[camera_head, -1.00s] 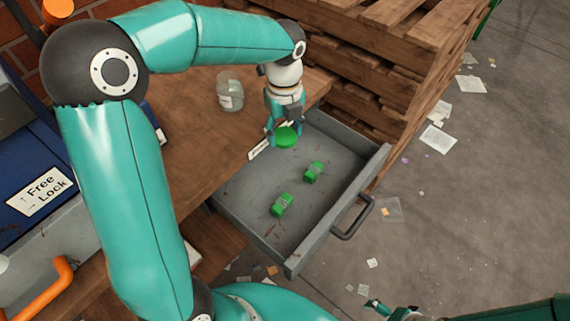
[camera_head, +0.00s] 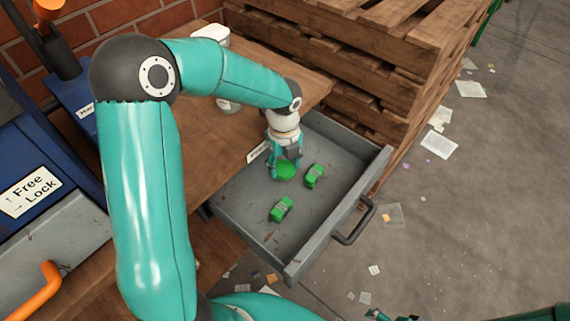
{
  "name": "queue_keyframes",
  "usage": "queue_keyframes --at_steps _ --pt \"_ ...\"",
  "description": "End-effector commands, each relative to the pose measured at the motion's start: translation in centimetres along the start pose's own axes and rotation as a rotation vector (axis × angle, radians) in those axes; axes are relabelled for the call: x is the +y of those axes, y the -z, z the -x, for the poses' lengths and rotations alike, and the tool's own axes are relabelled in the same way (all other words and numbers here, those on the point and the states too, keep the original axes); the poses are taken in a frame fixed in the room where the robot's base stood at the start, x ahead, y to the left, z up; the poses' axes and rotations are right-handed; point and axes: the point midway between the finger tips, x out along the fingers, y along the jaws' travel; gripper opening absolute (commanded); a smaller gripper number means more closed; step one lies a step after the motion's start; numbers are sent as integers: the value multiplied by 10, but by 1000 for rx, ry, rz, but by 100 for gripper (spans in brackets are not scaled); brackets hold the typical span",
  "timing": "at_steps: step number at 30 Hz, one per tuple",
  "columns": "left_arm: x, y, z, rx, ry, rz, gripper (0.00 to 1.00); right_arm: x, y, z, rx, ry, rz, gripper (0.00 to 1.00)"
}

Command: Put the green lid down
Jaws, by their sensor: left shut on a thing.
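The green lid (camera_head: 286,170) is a round disc at the tips of my left gripper (camera_head: 284,164). My left gripper is shut on it and points down over the open grey drawer (camera_head: 245,205). The lid is low in the drawer's back part; I cannot tell whether it touches the drawer floor. Two green blocks with pale bands lie in the drawer, one (camera_head: 315,176) just right of the lid and one (camera_head: 281,209) nearer the front. Only a small part of my right arm shows at the bottom right edge, and whether its gripper is open cannot be made out.
The drawer sticks out from a wooden bench (camera_head: 235,140), its dark handle (camera_head: 355,222) at the front right. A clear jar (camera_head: 228,106) stands on the bench, partly behind my left arm. Stacked wooden pallets (camera_head: 375,85) rise behind the drawer.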

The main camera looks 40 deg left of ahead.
Motion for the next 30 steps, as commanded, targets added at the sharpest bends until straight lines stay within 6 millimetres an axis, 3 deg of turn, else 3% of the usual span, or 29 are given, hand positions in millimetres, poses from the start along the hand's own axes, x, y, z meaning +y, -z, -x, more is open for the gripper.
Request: queue_keyframes --at_steps 18,19,23,30 --pt "0 0 -12 0 0 -1 7 2 0 -6 0 0 0 92" --pt "0 0 -12 0 0 -2 58 2 0 -6 0 0 0 92" --pt "0 0 -11 0 0 -2 79 2 0 -6 0 0 0 92" --pt "0 0 -11 0 0 -1 81 2 0 -6 0 0 0 92"
